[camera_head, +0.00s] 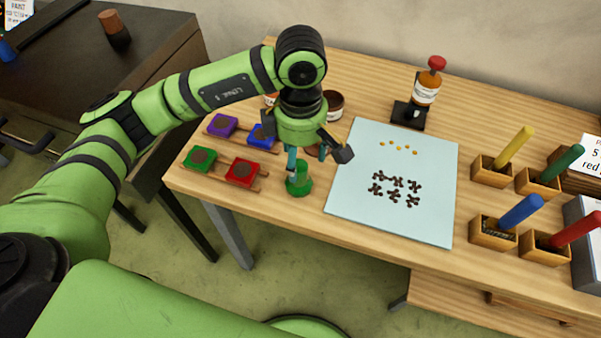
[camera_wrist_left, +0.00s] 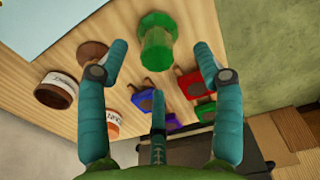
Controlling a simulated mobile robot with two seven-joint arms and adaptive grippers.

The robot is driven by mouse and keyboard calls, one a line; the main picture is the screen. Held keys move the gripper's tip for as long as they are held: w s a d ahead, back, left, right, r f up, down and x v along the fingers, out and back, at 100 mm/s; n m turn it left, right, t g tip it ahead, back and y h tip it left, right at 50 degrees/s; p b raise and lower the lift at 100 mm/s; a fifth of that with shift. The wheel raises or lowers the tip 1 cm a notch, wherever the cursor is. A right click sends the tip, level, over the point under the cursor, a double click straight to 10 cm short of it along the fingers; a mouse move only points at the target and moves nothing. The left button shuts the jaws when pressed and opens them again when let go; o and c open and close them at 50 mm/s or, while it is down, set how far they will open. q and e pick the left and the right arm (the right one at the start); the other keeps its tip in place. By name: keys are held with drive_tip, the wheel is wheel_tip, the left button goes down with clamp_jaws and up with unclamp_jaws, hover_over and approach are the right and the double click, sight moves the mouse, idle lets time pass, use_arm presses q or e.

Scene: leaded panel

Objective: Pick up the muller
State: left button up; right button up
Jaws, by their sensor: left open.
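The muller (camera_head: 299,181) is a green, glass-like piece with a round, wide foot and a narrower stem. It stands on the wooden table, left of the pale blue panel. My left gripper (camera_head: 313,157) is open and just above it, pointing down; one finger overlaps the stem in the head view. In the left wrist view the muller (camera_wrist_left: 157,42) shows ahead of the spread teal fingers of my left gripper (camera_wrist_left: 161,68), near the middle, with nothing between them. I cannot tell whether any finger touches it. My right gripper is not in view.
Red, green, purple and blue blocks (camera_head: 242,172) sit on small racks left of the muller. Jars (camera_head: 333,105) stand behind the gripper. The pale panel (camera_head: 390,220) holds small dark and yellow pieces. A red-topped bottle (camera_head: 426,90) stands behind it; coloured handles in wooden boxes (camera_head: 492,233) stand right.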

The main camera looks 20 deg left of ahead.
sight(299, 165)
use_arm(q)
drive_tip(key=shift+a+f+p, duration=0.15)
drive_tip(key=shift+f+p, duration=0.35)
drive_tip(key=shift+f, duration=0.3)
drive_tip(key=f, duration=0.1)
drive_tip(key=f+p, duration=0.1)
drive_tip(key=f, duration=0.1)
drive_tip(key=f+p, duration=0.1)
drive_tip(key=shift+w+a+f, duration=0.2)
drive_tip(key=shift+w+f, duration=0.05)
drive_tip(key=shift+w, duration=0.1)
drive_tip(key=shift+f, duration=0.2)
drive_tip(key=shift+w+r, duration=0.1)
clamp_jaws()
